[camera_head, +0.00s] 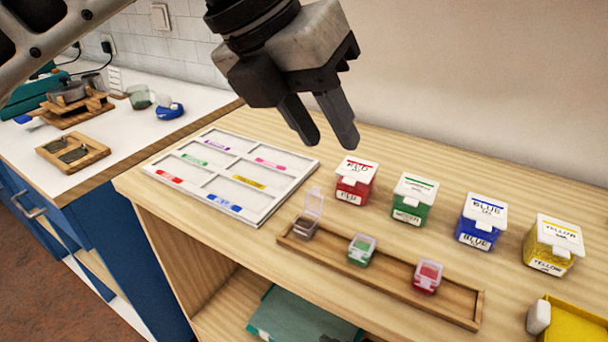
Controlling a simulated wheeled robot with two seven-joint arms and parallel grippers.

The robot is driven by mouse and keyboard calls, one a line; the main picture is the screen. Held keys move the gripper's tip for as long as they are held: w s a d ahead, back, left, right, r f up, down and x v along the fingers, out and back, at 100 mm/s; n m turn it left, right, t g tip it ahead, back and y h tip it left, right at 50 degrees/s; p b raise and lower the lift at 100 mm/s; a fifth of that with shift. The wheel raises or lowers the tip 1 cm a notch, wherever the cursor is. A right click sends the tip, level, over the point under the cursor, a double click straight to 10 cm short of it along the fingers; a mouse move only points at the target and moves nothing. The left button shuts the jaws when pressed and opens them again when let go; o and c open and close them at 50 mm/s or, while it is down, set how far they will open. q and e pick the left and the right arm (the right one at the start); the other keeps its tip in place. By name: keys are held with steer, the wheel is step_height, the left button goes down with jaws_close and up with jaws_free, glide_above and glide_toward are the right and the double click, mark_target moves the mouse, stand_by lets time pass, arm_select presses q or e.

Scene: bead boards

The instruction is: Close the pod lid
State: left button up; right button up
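A small clear pod (305,229) with dark brown contents stands at the left end of a long wooden tray (400,292). Its clear lid (314,202) stands up, open, at the back of the pod. A green pod (361,250) and a red pod (427,278) stand further right in the same tray, and their lids look shut. My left gripper (331,142) hangs in the air, above and behind the open pod in the picture. Its two fingers point down and are apart, with nothing between them. My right gripper is not in view.
Lidded red (355,189), green (412,206), blue (481,229) and yellow (552,252) boxes line the back of the wooden shelf top. A white sorting board (236,158) with colour labels lies left of the tray. A yellow tray (575,328) is at the lower right.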

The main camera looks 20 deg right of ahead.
arm_select(q)
steer(key=w+a+r+t+y, duration=0.2)
steer(key=w+t, duration=0.1)
glide_toward(316, 190)
steer(key=shift+n, duration=0.4)
steer(key=x, duration=0.7)
steer(key=shift+d+f+p, duration=0.1)
steer(key=shift+f+p, duration=0.1)
steer(key=shift+p, duration=0.1)
jaws_close()
